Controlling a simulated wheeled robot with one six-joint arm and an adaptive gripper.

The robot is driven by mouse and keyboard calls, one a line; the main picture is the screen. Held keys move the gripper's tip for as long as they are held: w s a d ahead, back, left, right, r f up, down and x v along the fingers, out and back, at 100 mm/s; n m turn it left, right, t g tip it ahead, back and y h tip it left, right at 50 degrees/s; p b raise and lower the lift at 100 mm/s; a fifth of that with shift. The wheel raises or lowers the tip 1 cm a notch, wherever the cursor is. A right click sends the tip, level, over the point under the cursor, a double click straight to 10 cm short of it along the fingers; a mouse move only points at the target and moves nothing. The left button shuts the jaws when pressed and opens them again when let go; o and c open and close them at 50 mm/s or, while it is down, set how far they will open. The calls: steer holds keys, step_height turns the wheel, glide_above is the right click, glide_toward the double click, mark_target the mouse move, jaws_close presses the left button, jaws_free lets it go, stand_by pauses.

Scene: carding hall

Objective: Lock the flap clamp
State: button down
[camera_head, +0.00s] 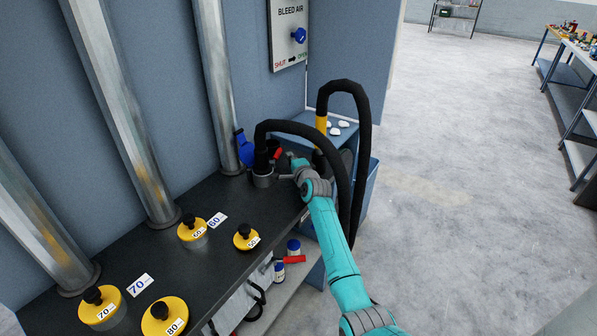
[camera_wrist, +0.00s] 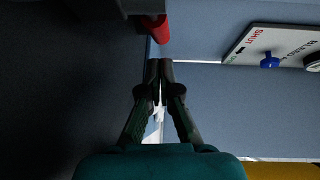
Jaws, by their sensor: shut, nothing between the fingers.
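A red handle (camera_head: 277,153), which looks like the lever of the flap clamp, stands by a grey fitting (camera_head: 263,180) at the end of a black hose on the dark bench. The rest of the clamp is hidden or too small to make out. In the wrist view the red handle's rounded end (camera_wrist: 161,28) shows just beyond my fingertips. My gripper (camera_wrist: 159,66) is shut and empty, its fingertips together a little short of the red end. In the head view my gripper (camera_head: 292,160) is right of the handle, partly hidden by my wrist.
Black hoses (camera_head: 345,100) arch over and behind my wrist. Yellow knobbed weights (camera_head: 193,229) stand on the bench (camera_head: 225,200). A bleed-air panel (camera_head: 289,35) hangs on the wall. Floor is open right.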

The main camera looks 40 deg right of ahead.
steer(key=v, duration=1)
steer(key=shift+s+a, duration=0.1)
steer(key=shift+s, duration=0.05)
